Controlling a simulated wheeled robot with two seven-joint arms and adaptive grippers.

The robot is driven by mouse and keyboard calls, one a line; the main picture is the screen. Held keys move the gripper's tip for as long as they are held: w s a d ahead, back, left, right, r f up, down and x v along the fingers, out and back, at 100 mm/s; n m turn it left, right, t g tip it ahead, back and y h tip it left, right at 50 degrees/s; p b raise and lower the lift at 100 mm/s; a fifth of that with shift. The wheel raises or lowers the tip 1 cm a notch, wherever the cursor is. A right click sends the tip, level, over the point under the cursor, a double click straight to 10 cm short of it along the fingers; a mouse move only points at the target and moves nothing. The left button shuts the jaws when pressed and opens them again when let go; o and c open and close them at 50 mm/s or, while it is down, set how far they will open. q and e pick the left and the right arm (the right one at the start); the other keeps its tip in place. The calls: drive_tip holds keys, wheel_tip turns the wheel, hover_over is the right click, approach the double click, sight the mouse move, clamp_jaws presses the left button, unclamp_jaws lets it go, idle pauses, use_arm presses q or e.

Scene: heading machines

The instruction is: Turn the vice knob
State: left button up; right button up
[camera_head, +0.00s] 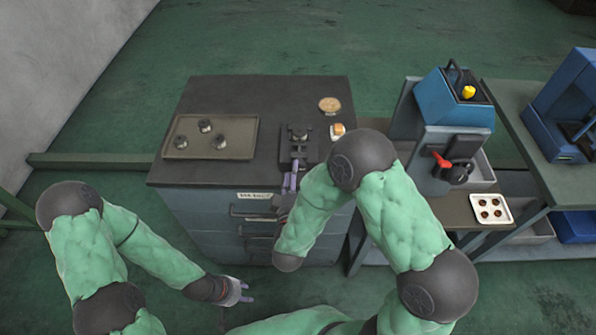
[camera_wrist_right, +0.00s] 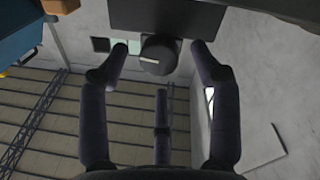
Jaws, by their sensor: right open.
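The vice (camera_head: 299,148) is a dark block at the right front of the dark cabinet top. In the right wrist view, a round dark knob (camera_wrist_right: 158,62) with a pale mark shows below a dark block (camera_wrist_right: 165,16). My right gripper (camera_head: 290,184) is at the front edge of the cabinet, just before the vice. It is open, and in its wrist view (camera_wrist_right: 160,52) the knob sits between the fingertips with a gap on each side. My left gripper (camera_head: 246,291) hangs low in front of the cabinet, empty, its fingers apart.
A tray (camera_head: 247,127) with several dark parts lies on the left of the cabinet top. A round tan piece (camera_head: 329,104) and a small orange-topped block (camera_head: 338,130) are near the vice. A blue machine (camera_head: 447,98) with a red handle (camera_head: 440,160) stands right.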

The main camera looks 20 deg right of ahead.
drive_tip(key=shift+x, duration=1.1)
drive_tip(key=c, duration=1.1)
drive_tip(key=shift+m, duration=0.3)
drive_tip(key=shift+c, duration=0.2)
drive_tip(key=m+b, duration=0.2)
drive_tip(key=m, duration=0.2)
drive_tip(key=m+b, duration=0.1)
drive_tip(key=m, duration=0.3)
drive_tip(key=shift+y, duration=0.4)
drive_tip(key=m+b, duration=0.3)
drive_tip(key=m, duration=0.1)
drive_tip(key=shift+r+m+y+b, duration=0.1)
drive_tip(key=shift+m+y+b, duration=0.2)
drive_tip(key=shift+m+b, duration=0.95)
drive_tip(key=shift+d+m+g, duration=0.1)
drive_tip(key=shift+m+g, duration=0.2)
drive_tip(key=shift+m, duration=0.25)
